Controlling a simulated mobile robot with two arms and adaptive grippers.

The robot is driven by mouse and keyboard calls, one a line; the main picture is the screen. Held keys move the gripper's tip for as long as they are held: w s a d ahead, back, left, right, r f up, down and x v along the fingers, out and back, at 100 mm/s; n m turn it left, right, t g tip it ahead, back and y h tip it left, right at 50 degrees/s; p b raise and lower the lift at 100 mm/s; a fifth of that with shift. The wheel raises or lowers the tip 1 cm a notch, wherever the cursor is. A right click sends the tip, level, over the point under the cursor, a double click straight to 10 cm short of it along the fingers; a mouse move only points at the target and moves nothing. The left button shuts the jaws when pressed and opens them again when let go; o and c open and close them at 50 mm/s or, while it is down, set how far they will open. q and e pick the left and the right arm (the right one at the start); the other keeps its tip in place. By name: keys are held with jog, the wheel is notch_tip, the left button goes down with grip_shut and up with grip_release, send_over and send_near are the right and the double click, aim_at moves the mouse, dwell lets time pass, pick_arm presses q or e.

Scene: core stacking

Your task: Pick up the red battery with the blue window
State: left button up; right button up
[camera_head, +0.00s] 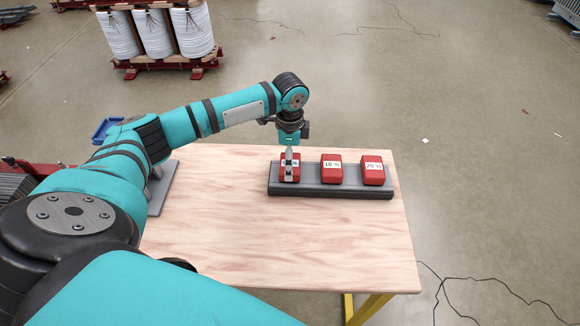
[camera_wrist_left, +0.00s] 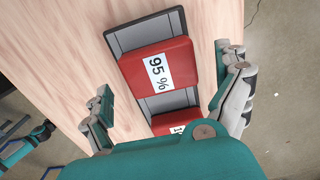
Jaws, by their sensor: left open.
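Three red batteries stand in a row on a grey tray (camera_head: 331,192) at the table's far right. Each has a white label, and no blue window shows. The left battery (camera_head: 297,173) is partly hidden by my left gripper (camera_head: 289,165). In the left wrist view this battery (camera_wrist_left: 182,62) reads 95 %. The middle battery (camera_head: 331,175) reads 10 % and the right battery (camera_head: 373,179) reads 20 %. In the left wrist view my open left gripper (camera_wrist_left: 163,70) has one finger on each side of the 95 % battery, with gaps to both. My right gripper is out of view.
The wooden table (camera_head: 300,235) is clear in front of the tray. A grey object (camera_head: 161,190) stands at its left edge, partly behind my arm. White spools (camera_head: 155,33) on a red rack stand on the floor behind. Black cables lie at the lower right.

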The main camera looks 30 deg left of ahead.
pick_arm(q)
notch_tip(320, 180, down, 3)
jog(key=shift+r, duration=0.15)
jog(key=shift+f, duration=0.4)
jog(key=c, duration=1.3)
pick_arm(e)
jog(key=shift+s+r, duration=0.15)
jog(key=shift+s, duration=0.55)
